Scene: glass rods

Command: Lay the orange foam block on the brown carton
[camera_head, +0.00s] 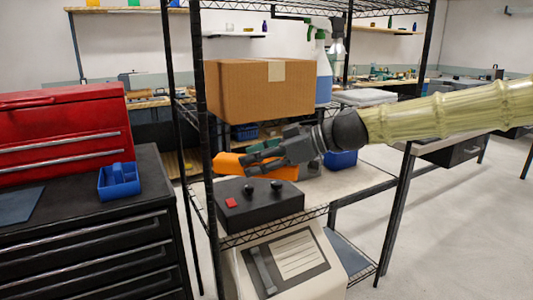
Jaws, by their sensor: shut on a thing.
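The brown carton (245,92) is closed, with a strip of tape on its front, and sits within the wire shelving rack. What bears it is not clear. The orange foam block (228,165) is below the carton, just above the rack's lower shelf. My gripper (252,164) reaches in from the right and is shut on the foam block. The fingers cover part of the block's near side. I cannot tell whether the block touches the shelf.
A black box with a red button (260,204) stands in front of the gripper on the shelf. A spray bottle (322,75) stands right of the carton. A rack post (205,130) rises at the left. A blue container (342,159) is behind my wrist.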

